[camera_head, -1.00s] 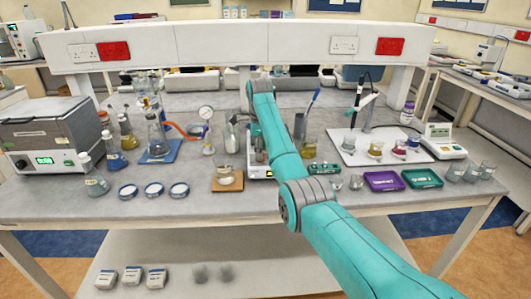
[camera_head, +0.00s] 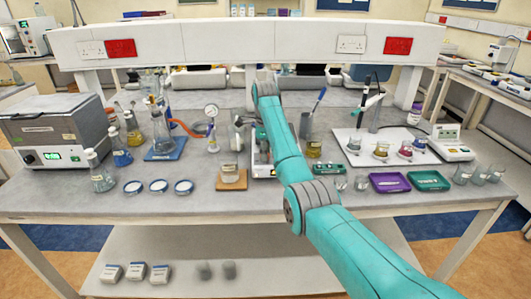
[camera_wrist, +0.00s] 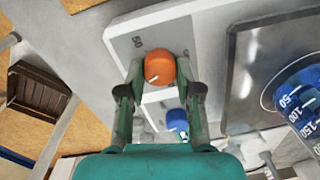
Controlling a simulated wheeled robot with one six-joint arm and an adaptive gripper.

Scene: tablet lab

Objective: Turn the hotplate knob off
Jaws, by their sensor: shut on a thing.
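In the wrist view, an orange knob (camera_wrist: 160,68) with a white pointer line sits on the pale front panel (camera_wrist: 122,42) of the hotplate, beside printed numbers. My gripper (camera_wrist: 159,73) has a finger on each side of the knob and is shut on it. A second, blue knob (camera_wrist: 177,121) with a white line shows just below, apart from the fingers. The shiny square top plate (camera_wrist: 245,75) lies to the right. In the head view, my arm hides most of the hotplate (camera_head: 262,171) and all of my gripper.
A glass with blue contents (camera_wrist: 298,105) stands at the right of the wrist view. In the head view, a dish on a wooden board (camera_head: 231,186) is left of the hotplate. A purple tray (camera_head: 389,188) and green tray (camera_head: 428,186) are to the right.

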